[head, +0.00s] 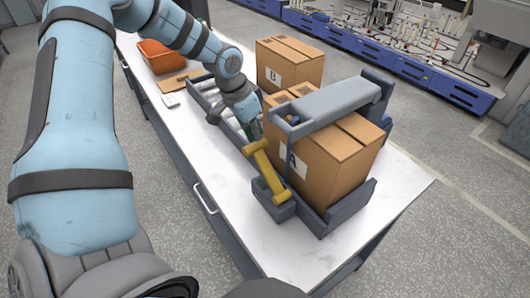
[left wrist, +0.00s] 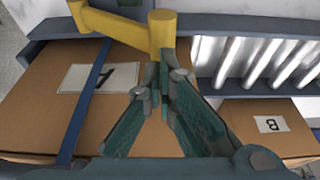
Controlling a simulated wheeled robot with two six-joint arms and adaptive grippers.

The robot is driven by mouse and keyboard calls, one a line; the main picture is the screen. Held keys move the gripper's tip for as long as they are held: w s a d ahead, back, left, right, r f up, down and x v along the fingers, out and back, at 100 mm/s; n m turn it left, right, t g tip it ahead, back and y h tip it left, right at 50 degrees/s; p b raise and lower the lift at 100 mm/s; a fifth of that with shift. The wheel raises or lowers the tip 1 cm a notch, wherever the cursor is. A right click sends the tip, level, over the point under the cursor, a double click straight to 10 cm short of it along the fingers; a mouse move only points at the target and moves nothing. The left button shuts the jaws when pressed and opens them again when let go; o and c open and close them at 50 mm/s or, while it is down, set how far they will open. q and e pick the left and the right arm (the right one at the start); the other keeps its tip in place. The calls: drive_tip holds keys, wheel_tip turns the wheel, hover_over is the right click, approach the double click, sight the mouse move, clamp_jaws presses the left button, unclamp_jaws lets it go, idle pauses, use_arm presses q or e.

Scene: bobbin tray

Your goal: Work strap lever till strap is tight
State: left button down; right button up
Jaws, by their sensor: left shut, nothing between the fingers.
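The yellow strap lever (head: 268,172) stands on a dark grey bracket at the near left corner of the cradle around box A (head: 325,170). In the left wrist view the lever (left wrist: 115,27) shows as a bar with a thick cross end. A blue strap (left wrist: 86,105) runs over the face of box A; in the head view only a bit of it shows beside the label. My left gripper (left wrist: 160,75) is shut and empty, its tips close to the lever's end; whether they touch I cannot tell. In the head view it (head: 254,134) is partly hidden. My right gripper is out of view.
A padded grey bar (head: 335,100) crosses over box A. Box B (head: 290,62) stands behind it. A roller track (left wrist: 262,62) runs beside the boxes. An orange bin (head: 158,56) sits at the far left of the white table (head: 165,135). The table's left side is mostly clear.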

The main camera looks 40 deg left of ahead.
sight(252, 146)
use_arm(q)
drive_tip(key=shift+w+a+f+b, duration=0.1)
drive_tip(key=shift+a+f+b, duration=0.15)
drive_tip(key=shift+f+b, duration=0.45)
drive_tip(key=shift+a+f+b, duration=0.25)
drive_tip(key=shift+f, duration=0.75)
drive_tip(key=shift+w+a+f+b, duration=0.1)
drive_tip(key=shift+a+f+b, duration=0.05)
drive_tip(key=shift+f+b, duration=0.45)
drive_tip(key=shift+a+f+b, duration=0.15)
drive_tip(key=shift+f+b, duration=0.35)
drive_tip(key=shift+f, duration=0.2)
drive_tip(key=r+p, duration=0.1)
drive_tip(key=r, duration=0.1)
drive_tip(key=d+r+p, duration=0.1)
drive_tip(key=r+p, duration=0.3)
drive_tip(key=shift+s+d+r, duration=0.2)
drive_tip(key=shift+d+r, duration=0.05)
drive_tip(key=shift+r, duration=0.1)
drive_tip(key=shift+f, duration=0.1)
drive_tip(key=shift+f, duration=0.1)
